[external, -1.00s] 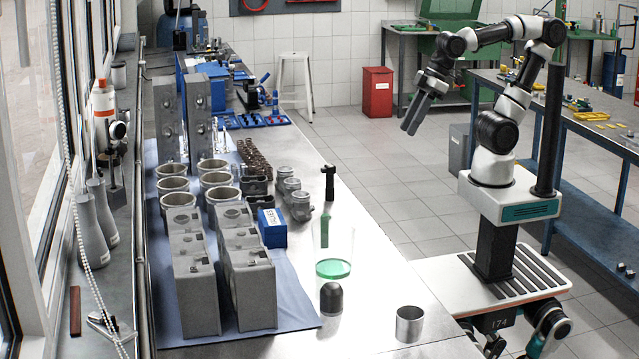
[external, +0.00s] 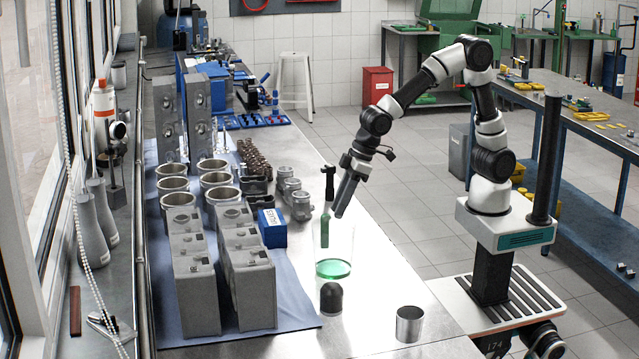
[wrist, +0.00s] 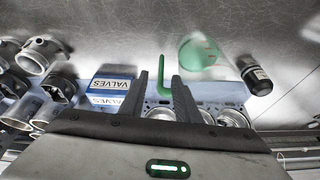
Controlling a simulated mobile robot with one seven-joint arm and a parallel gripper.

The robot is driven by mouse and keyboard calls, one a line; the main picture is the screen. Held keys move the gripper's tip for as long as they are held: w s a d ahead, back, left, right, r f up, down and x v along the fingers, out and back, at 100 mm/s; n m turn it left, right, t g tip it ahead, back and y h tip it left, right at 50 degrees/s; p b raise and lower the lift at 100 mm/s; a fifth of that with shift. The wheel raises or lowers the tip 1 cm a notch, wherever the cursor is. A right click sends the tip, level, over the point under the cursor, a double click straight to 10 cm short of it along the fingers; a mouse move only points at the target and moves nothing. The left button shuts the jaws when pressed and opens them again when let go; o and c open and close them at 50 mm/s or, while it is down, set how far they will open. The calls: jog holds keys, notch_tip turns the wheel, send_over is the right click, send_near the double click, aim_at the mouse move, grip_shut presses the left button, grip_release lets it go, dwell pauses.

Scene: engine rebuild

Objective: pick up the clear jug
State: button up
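The clear jug (external: 346,245) stands upright on the metal bench, see-through, with green liquid at its bottom. In the wrist view its green liquid (wrist: 200,53) shows to the right of my fingers. My gripper (external: 341,213) points down at a slant, its fingertips just above and beside the jug's rim in the external picture; the depth between them is hard to tell. In the wrist view my gripper (wrist: 158,76) has its two fingers apart, and I see nothing held between them.
A dark-domed container (external: 331,299) and a metal cup (external: 409,324) stand nearer the camera. The blue valves box (external: 272,228) and engine parts crowd the left. Bench right of the jug is clear.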

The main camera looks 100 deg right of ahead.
aim_at(327, 233)
jog(key=x, duration=0.9)
jog(key=shift+f+b, duration=0.2)
jog(key=shift+b, duration=0.1)
grip_shut()
